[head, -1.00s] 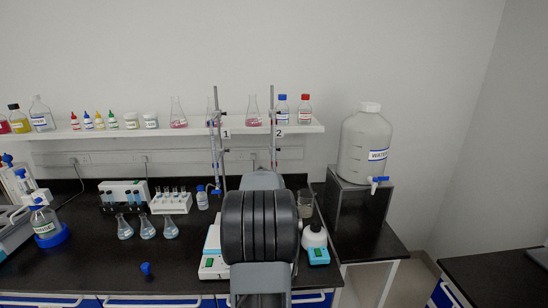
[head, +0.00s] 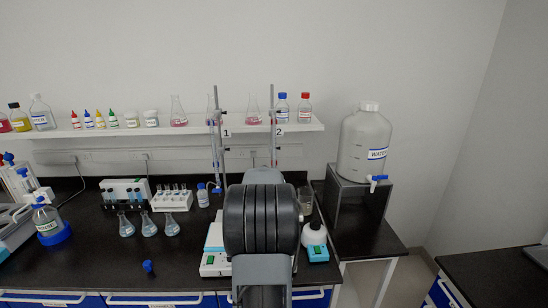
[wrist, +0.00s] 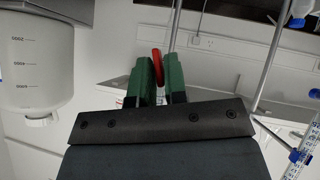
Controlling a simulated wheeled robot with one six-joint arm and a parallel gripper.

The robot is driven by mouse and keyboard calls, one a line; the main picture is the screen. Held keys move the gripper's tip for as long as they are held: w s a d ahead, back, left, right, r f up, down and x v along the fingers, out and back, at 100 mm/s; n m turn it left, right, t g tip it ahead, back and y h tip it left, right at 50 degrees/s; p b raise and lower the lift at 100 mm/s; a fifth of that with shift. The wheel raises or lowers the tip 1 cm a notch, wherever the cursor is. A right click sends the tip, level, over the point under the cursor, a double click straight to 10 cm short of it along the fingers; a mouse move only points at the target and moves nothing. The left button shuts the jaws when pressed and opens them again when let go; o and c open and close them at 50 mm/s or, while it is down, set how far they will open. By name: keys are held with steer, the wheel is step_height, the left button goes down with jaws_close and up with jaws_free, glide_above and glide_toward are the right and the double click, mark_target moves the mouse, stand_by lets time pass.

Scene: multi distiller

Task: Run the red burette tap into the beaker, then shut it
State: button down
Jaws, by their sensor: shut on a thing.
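In the wrist view my gripper (wrist: 157,78) has its two green fingers closed around the red tap (wrist: 157,66), whose curved end shows between and just beyond the fingertips. In the head view my arm hides the gripper, the red tap and the lower part of the stand marked 2 (head: 273,115). A glass beaker (head: 305,198) shows just right of my arm, partly hidden. I cannot tell whether it stands below the tap or how full it is.
The stand marked 1 (head: 216,120), with a blue tap, is just left of my arm. The water carboy (head: 364,145) stands farther right. Several flasks (head: 149,226) stand left.

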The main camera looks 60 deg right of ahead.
steer(key=shift+f, duration=0.2)
steer(key=b, duration=0.2)
steer(key=shift+f+b, duration=0.25)
steer(key=shift+b, duration=0.05)
steer(key=shift+n+g+h+b, duration=0.3)
steer(key=shift+b, duration=0.8)
steer(key=shift+a+b, duration=0.1)
steer(key=shift+b, duration=0.95)
steer(key=shift+w+n+g+h+b, duration=0.1)
steer(key=shift+n+g+h+b, duration=0.25)
steer(key=shift+b, duration=0.8)
steer(key=shift+r+g, duration=0.25)
